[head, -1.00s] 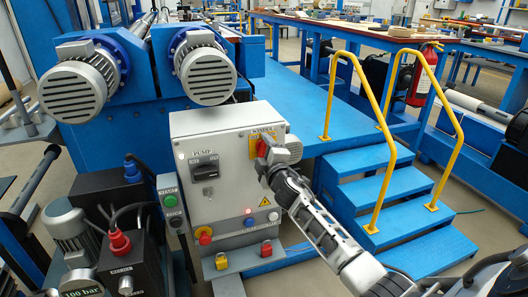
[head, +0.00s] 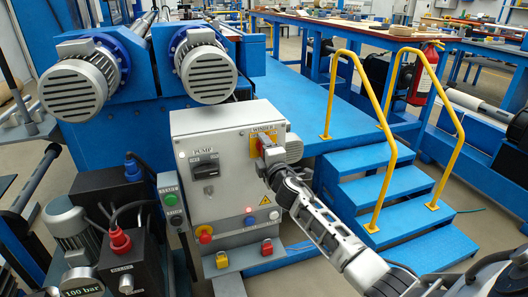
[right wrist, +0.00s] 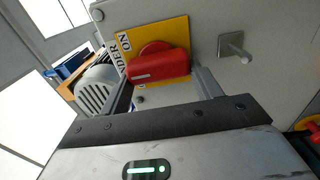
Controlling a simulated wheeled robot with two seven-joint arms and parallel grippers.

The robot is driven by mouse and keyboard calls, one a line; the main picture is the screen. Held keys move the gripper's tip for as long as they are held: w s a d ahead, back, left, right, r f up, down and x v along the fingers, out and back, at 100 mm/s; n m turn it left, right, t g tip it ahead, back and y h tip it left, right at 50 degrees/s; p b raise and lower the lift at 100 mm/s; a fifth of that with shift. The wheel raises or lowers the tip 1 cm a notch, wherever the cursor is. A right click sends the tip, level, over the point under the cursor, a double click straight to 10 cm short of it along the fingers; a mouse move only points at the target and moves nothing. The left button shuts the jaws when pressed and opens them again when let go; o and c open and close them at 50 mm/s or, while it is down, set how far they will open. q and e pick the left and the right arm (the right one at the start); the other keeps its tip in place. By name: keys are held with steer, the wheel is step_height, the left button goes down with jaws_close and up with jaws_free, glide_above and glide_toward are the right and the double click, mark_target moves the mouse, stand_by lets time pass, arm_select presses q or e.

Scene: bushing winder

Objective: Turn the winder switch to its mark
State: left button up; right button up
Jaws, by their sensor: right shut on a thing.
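The winder switch has a red handle on a yellow plate (head: 256,140) at the upper right of the grey control box (head: 226,122). In the right wrist view the red handle (right wrist: 158,66) lies between my fingers. I cannot tell whether the line meets a mark. My right gripper (head: 264,152) is shut on the handle and hides part of it in the head view. My left gripper is not in view.
A black pump switch (head: 205,168) sits left of the winder switch on the same box. Buttons and small lamps are below. Two grey motors (head: 207,69) stand above. Blue steps (head: 385,190) with yellow rails (head: 388,118) lie to the right.

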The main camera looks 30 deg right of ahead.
steer(key=o, duration=1)
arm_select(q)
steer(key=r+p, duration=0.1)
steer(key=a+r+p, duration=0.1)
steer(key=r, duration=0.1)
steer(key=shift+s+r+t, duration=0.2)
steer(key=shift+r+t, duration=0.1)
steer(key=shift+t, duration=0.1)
arm_select(e)
steer(key=v, duration=1.6)
steer(key=shift+f, duration=0.1)
